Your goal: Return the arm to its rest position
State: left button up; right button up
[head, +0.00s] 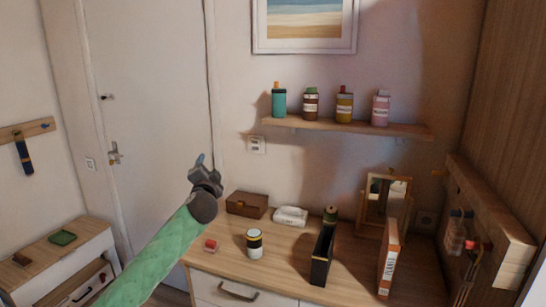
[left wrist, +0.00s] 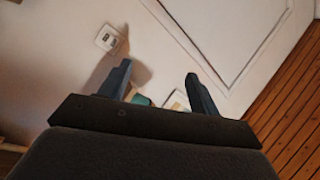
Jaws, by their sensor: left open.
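My left arm, in a green quilted sleeve, comes in from the lower left in the head view. My left gripper (head: 201,163) is raised in front of the white door, to the upper left of the dresser. In the left wrist view its two fingers (left wrist: 160,85) stand apart with nothing held between them. A wall socket (left wrist: 107,38) and the wall show beyond the fingers. My right gripper does not show in either view.
The wooden dresser (head: 285,262) holds a brown box (head: 247,205), tissue pack (head: 291,216), lidded jar (head: 254,243), black holder (head: 322,258), orange-white box (head: 389,257) and mirror (head: 384,203). A shelf (head: 345,127) with bottles hangs above. A low cabinet (head: 55,262) stands left.

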pick_arm(q)
jog(key=s+d+f+n+g+h, duration=0.15)
jog(key=s+f+g, duration=0.4)
jog(key=f, duration=0.85)
jog(key=s+f+n+g, duration=0.25)
jog(key=s+f, duration=0.55)
jog(key=f, duration=0.6)
jog(key=s+f+n+g+h, duration=0.1)
jog(key=s+f+n+g, duration=0.15)
jog(key=s+f, duration=0.75)
jog(key=s+d+f+n+g, duration=0.1)
jog(key=s+f+g, duration=0.3)
jog(key=s+f, duration=1.2)
jog(key=s+d+f+n+g, duration=0.1)
jog(key=s+f+g, duration=0.2)
jog(key=s+f, duration=1.3)
jog(key=s, duration=0.5)
jog(key=shift+s+d+g, duration=0.2)
jog(key=shift+d+g, duration=0.15)
